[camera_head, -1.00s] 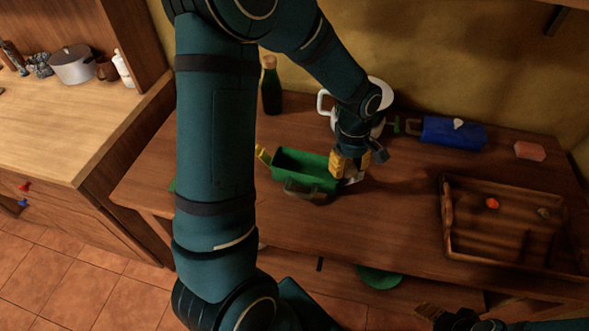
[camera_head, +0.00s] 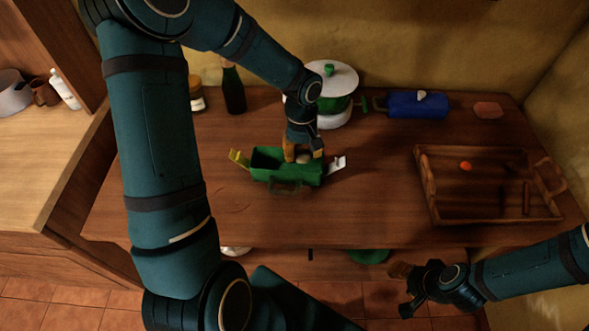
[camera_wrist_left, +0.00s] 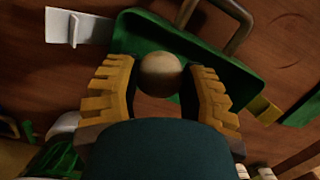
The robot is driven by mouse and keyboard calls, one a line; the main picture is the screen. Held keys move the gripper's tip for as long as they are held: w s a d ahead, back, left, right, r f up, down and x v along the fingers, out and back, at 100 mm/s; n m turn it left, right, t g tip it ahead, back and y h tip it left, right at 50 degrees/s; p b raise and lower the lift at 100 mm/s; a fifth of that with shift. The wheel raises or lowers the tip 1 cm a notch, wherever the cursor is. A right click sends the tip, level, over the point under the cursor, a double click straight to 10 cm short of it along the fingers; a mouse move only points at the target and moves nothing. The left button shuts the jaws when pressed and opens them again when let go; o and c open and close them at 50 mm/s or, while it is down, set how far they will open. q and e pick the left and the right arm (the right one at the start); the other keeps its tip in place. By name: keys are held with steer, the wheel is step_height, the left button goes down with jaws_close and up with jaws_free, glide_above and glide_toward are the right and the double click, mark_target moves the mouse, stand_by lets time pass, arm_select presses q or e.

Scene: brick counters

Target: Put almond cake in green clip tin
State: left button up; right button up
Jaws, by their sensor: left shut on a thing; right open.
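The green clip tin (camera_head: 268,172) stands open on the wooden counter, with a yellow clip flap at its left end and a white one at its right. It also fills the upper middle of the left wrist view (camera_wrist_left: 215,68). My left gripper (camera_head: 303,156) points down over the right half of the tin. Its yellow fingers are shut on a round beige almond cake (camera_wrist_left: 160,74), held at the tin's opening; I cannot tell whether the cake touches the bottom. My right gripper (camera_head: 404,290) is open and empty, low at the front, away from the tin.
A wooden tray (camera_head: 428,188) with an orange thing (camera_head: 465,166) stands at the right. A blue container (camera_head: 417,105), a pinkish block (camera_head: 488,110), a white-and-green pot (camera_head: 333,80) and a dark bottle (camera_head: 233,90) line the back. Counter between tin and tray is clear.

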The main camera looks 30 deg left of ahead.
mark_target(302, 169)
arm_select(q)
step_height(302, 169, down, 7)
steer(key=shift+f+b, duration=0.1)
steer(key=shift+b, duration=0.4)
steer(key=o, duration=0.5)
steer(key=shift+f, duration=0.1)
steer(key=shift+o, duration=0.6)
